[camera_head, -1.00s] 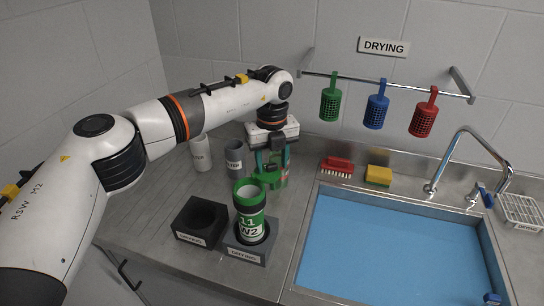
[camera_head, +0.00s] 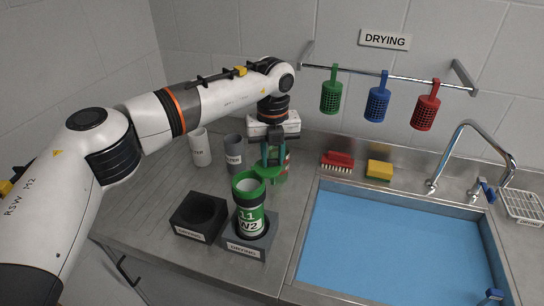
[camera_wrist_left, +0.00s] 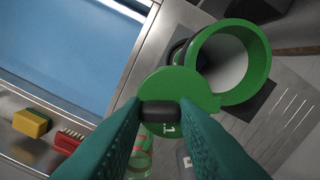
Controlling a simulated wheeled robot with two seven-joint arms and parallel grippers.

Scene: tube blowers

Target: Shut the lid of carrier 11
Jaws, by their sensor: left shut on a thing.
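Carrier 11 (camera_head: 249,222) is a green and white tube marked "11 W2". It stands upright in a dark block labelled as drying, and its round mouth is open. Its green rim (camera_wrist_left: 262,75) shows in the left wrist view with the pale inside uncovered. The green lid (camera_wrist_left: 178,85) is a flat disc beside the rim, its edge at or very near it; I cannot tell whether they touch. My left gripper (camera_head: 270,163) is shut on the lid's dark grip piece (camera_wrist_left: 161,112), behind the carrier in the head view. My right gripper is not in view.
An empty dark block (camera_head: 199,217) stands left of the carrier. Another green and red item is partly hidden behind my gripper. A blue-bottomed sink (camera_head: 395,245) lies right, with a red brush (camera_head: 338,161) and yellow sponge (camera_head: 379,170) behind.

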